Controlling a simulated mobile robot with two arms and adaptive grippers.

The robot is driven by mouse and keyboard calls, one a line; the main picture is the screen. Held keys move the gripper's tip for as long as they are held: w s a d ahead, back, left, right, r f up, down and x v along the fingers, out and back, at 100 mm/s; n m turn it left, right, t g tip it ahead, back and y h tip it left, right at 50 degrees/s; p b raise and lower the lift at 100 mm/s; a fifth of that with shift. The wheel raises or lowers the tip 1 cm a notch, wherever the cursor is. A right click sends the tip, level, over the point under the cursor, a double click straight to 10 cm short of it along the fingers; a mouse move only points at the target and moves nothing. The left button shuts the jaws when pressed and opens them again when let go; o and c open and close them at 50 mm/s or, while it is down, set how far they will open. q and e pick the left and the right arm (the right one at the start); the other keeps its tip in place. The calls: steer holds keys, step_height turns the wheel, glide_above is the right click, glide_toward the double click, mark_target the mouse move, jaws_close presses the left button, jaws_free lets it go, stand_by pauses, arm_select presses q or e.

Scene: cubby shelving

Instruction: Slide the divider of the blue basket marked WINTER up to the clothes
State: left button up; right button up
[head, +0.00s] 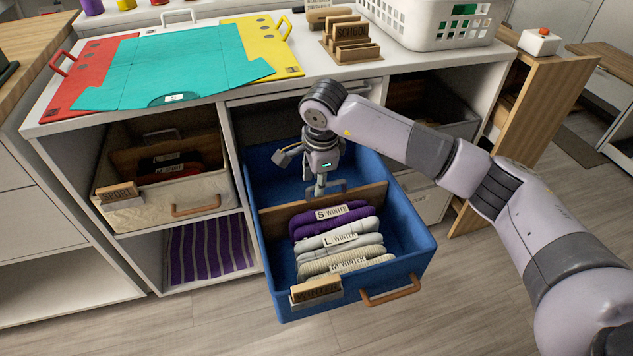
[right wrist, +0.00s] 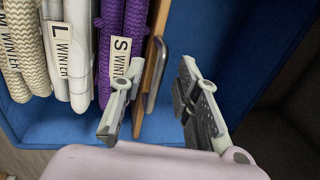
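The blue WINTER basket (head: 420,240) is pulled out of the middle cubby, its wooden tag (head: 316,291) at the front. Folded clothes stand in its front part: purple S (head: 345,221), pale L (head: 350,241) and cream M (head: 318,268). The wooden divider (head: 373,197) stands crosswise just behind the purple clothes; the right wrist view shows its edge (right wrist: 153,50) very close to them. A grey handle (right wrist: 155,85) is on its far face. My right gripper (head: 302,174) is open at the divider, with the handle between its fingers (right wrist: 160,95) as seen from the wrist. My left gripper is out of view.
Behind the divider the basket floor (head: 270,185) is empty. A cream SPORT basket (head: 165,212) sits in the left cubby above a striped purple thing (head: 210,248). On the counter are a teal folding board (head: 165,65), a SCHOOL block (head: 352,40) and a white basket (head: 420,25).

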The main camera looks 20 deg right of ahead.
steer(key=shift+f, duration=0.35)
steer(key=shift+c, duration=0.2)
jaws_close()
stand_by(0.5)
